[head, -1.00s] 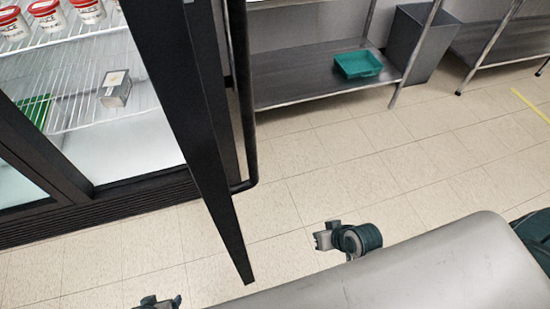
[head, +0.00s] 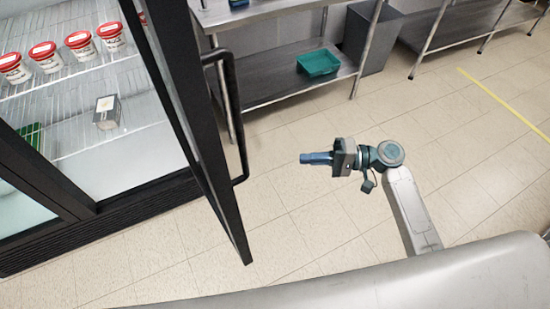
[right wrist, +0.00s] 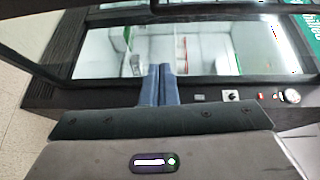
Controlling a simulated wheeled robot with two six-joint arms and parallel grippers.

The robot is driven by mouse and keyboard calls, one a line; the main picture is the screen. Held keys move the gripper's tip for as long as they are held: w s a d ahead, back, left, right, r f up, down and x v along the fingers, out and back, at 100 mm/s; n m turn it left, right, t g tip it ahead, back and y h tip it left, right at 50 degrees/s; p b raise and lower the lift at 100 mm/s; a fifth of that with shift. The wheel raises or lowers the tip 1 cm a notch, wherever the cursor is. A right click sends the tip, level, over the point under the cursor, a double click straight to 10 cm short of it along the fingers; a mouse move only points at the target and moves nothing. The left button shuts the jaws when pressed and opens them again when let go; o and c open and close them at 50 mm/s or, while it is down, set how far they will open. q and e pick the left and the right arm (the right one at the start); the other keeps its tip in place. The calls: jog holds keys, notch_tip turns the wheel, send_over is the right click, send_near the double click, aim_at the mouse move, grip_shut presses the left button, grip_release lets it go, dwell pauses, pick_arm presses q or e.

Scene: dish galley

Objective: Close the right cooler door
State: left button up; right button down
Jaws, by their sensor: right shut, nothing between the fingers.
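The right cooler door (head: 205,150) is a black-framed door standing open, swung out from the cooler and seen nearly edge-on in the head view. Its black bar handle (head: 238,120) is on the right face. My right gripper (head: 305,158) is to the right of the door, on the handle side, with its blue fingers together, empty and pointing left. A gap of floor shows between the fingertips and the handle. In the right wrist view the shut fingers (right wrist: 160,82) point toward a lit cooler interior (right wrist: 205,48). My left gripper is out of view.
The cooler's wire shelves hold several red-lidded tubs (head: 78,42) and a small box (head: 107,112). A steel rack (head: 285,85) with a teal tray (head: 318,63) and a grey bin (head: 372,38) stand behind. Tiled floor (head: 300,230) around the gripper is clear.

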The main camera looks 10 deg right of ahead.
pick_arm(q)
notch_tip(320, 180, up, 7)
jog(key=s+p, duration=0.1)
jog(key=p, duration=0.6)
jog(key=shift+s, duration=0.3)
pick_arm(e)
jog(key=a+r, duration=0.2)
jog(key=a, duration=1)
jog(key=shift+s+r+y, duration=0.3)
jog(key=shift+y, duration=0.1)
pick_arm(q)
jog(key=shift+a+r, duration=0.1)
pick_arm(e)
jog(key=shift+a, duration=0.1)
